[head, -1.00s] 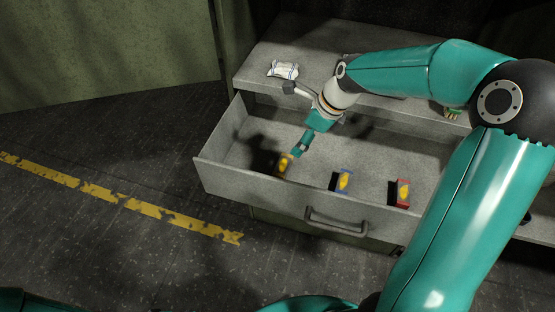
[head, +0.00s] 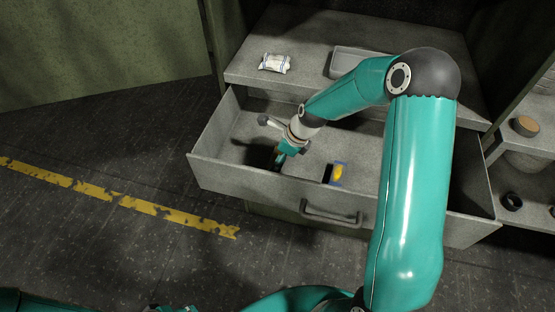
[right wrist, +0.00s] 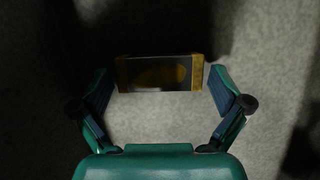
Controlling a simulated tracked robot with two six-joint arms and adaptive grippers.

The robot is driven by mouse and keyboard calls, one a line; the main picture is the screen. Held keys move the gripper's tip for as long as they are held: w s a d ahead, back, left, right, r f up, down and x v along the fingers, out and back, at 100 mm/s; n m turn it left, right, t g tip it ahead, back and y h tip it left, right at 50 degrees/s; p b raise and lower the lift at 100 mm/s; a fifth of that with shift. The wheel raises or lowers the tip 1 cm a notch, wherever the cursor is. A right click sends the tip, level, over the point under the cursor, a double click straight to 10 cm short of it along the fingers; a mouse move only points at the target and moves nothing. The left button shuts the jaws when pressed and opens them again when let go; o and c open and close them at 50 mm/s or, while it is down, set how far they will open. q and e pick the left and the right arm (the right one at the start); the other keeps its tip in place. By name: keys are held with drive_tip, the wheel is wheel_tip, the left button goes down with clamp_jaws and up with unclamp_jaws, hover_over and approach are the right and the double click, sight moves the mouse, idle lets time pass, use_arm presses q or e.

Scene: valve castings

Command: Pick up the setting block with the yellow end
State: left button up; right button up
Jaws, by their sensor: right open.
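The setting block with the yellow end (right wrist: 158,73) lies on the drawer floor in the right wrist view. It has yellow ends and a dark face with a yellow oval. My right gripper (right wrist: 160,90) is open, with one finger to each side of the block and gaps showing; I cannot tell its height above it. In the head view the right gripper (head: 279,160) is low in the drawer's left part and hides most or all of this block.
A blue-ended block (head: 337,174) lies in the open drawer (head: 235,172), right of my right gripper. A white packet (head: 275,63) and a grey tray (head: 346,62) rest on the top above. My right forearm covers the drawer's right part.

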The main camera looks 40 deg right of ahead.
drive_tip(key=shift+w+a+f, duration=0.2)
drive_tip(key=shift+w+f, duration=0.1)
drive_tip(key=shift+f, duration=0.35)
drive_tip(key=c, duration=1.5)
drive_tip(key=shift+r, duration=0.1)
drive_tip(key=shift+c, duration=0.3)
